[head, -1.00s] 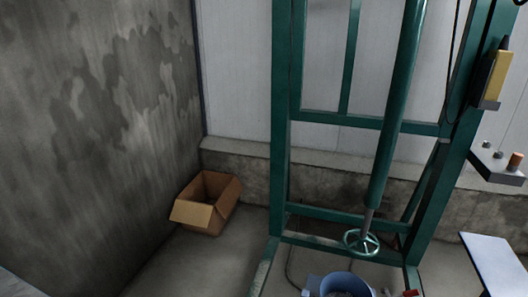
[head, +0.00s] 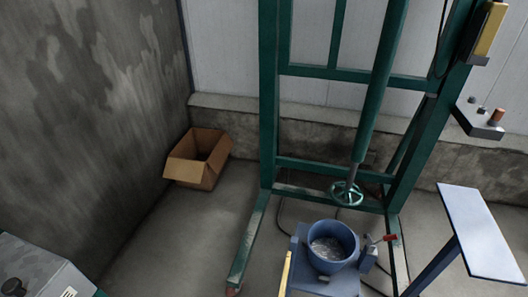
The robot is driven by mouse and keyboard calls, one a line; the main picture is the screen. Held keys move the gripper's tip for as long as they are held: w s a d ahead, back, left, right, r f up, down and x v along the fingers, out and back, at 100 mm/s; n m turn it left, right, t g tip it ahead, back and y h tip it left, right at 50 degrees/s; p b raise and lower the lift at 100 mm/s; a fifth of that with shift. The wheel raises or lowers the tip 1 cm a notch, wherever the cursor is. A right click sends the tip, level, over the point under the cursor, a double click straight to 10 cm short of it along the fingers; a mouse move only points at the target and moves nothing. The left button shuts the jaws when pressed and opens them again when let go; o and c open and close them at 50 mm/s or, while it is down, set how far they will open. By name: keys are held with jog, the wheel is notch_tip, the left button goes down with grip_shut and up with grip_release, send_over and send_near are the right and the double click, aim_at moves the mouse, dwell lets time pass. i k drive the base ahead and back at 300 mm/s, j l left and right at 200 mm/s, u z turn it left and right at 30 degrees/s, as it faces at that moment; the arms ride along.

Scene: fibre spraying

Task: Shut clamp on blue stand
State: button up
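In the head view a blue stand (head: 300,277) stands at the bottom, in front of the green frame. A blue round pot (head: 328,258) with grey contents sits on it. A clamp with a red-tipped handle (head: 382,239) is at the right side of the pot. The handle sticks out to the right. I cannot tell from here whether the clamp is open or shut. My gripper is not in view.
A tall green frame (head: 269,120) with a handwheel (head: 346,193) rises behind the stand. An open cardboard box (head: 196,165) lies by the left wall. A narrow blue-grey table (head: 478,230) is at right. A grey machine (head: 40,270) is at lower left.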

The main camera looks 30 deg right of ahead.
aim_at(393, 236)
jog(key=k+l, duration=0.2)
jog(key=l, duration=0.15)
jog(key=k+l, duration=0.2)
jog(key=l, duration=0.2)
jog(key=k+l+z, duration=0.1)
jog(key=l, duration=0.25)
jog(key=k+l, duration=0.4)
jog(key=l, duration=0.35)
jog(key=k+l, duration=0.2)
jog(key=l, duration=0.2)
jog(key=j+z, duration=0.05)
